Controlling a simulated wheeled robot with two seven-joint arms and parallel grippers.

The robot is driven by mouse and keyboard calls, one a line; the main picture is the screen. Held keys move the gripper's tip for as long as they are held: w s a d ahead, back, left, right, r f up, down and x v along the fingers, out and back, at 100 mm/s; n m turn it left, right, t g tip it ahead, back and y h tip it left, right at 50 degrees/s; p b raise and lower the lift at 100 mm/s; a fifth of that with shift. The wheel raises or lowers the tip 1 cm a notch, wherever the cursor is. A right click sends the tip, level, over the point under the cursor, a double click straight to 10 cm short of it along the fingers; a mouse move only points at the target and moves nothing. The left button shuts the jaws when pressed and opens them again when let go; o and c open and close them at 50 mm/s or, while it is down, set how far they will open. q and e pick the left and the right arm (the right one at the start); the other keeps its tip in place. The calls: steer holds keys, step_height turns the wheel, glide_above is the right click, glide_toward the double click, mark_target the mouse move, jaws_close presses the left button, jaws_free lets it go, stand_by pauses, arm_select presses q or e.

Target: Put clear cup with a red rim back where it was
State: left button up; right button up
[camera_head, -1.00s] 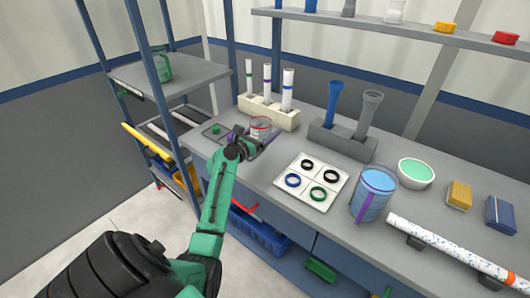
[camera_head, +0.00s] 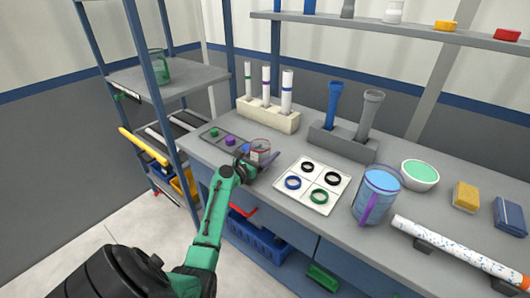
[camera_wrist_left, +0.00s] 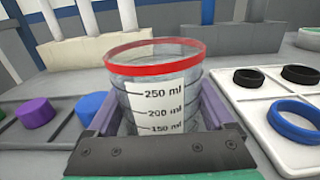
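The clear cup with a red rim (camera_head: 260,147) is near the front edge of the bench, between the cap tray and the white ring board. My left gripper (camera_head: 262,161) is around it from the front. In the left wrist view the cup (camera_wrist_left: 158,85) is upright between the two fingers (camera_wrist_left: 165,125), its volume marks facing me. The fingers look closed against its sides. The cup's bottom is hidden, so I cannot tell if it touches the bench. My right gripper is not in view.
The dark tray (camera_head: 208,131) with green, purple and blue caps is left of the cup. The white board (camera_head: 325,184) with several rings is to the right. A cream rack (camera_head: 268,117) with tubes stands behind. A blue-filled pitcher (camera_head: 375,196) stands farther right.

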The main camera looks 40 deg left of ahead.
mark_target(254, 159)
arm_select(q)
steer(key=shift+o, duration=0.8)
steer(key=shift+r, duration=0.25)
steer(key=shift+r+p, duration=0.5)
steer(key=shift+p, duration=0.1)
steer(key=s, duration=1.1)
steer(key=shift+s+d+f+b, duration=0.15)
steer(key=shift+f+b, duration=0.15)
steer(key=shift+s+r, duration=0.1)
steer(key=shift+s, duration=0.35)
